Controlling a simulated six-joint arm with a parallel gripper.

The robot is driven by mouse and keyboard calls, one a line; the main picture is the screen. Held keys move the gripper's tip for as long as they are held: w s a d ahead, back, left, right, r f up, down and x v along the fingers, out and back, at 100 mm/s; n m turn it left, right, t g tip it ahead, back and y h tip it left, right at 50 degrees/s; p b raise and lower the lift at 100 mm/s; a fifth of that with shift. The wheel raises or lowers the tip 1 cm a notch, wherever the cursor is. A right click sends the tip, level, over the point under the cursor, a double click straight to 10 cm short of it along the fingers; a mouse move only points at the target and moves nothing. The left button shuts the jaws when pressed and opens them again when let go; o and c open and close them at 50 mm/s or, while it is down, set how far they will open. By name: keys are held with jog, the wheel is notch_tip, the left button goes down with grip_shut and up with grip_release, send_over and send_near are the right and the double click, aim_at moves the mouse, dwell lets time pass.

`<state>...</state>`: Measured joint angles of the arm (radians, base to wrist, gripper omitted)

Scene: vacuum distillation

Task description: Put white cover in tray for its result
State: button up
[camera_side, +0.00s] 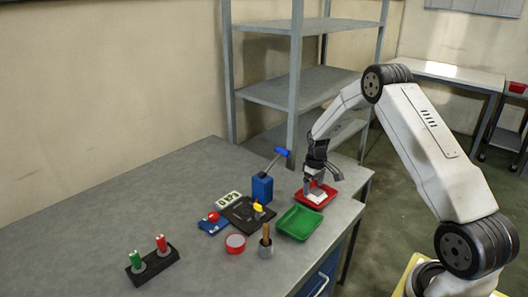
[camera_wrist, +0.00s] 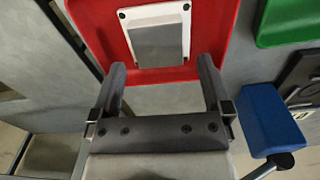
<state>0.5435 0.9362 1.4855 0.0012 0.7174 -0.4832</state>
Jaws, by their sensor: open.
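The white cover (camera_side: 316,197) lies in the red tray (camera_side: 299,203) near the table's right edge. In the wrist view the white cover (camera_wrist: 157,14) is a flat rectangle with a grey middle panel, lying on the red tray (camera_wrist: 215,25). My gripper (camera_side: 311,188) is over the red tray, pointing down, close to the cover. In the wrist view my gripper (camera_wrist: 162,65) has its two fingers wide apart with nothing between them. The cover shows beyond the fingertips, not between them. The exact height of the fingertips over the tray is hard to tell.
A green tray (camera_side: 299,223) is beside the red one. A blue box (camera_side: 262,188) with a blue-ended lever (camera_side: 282,152) stands close to the left. Metal shelves (camera_side: 290,85) stand behind.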

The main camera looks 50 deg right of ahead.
aim_at(313, 190)
notch_tip(313, 190, up, 11)
dwell(0.5)
jog(key=shift+a, duration=0.1)
dwell(0.4)
jog(key=s+a+t, duration=0.1)
jog(key=s+a, duration=0.4)
jog(key=a, duration=0.4)
jog(key=s+a+r, duration=0.1)
jog(key=s+a, duration=0.5)
jog(key=a, duration=0.2)
jog(key=s+a+t, duration=0.1)
jog(key=s+a, duration=0.4)
jog(key=a, duration=0.4)
jog(key=shift+s+a+r+n+t, duration=0.2)
jog(key=shift+a+n+t, duration=0.1)
jog(key=shift+a, duration=0.05)
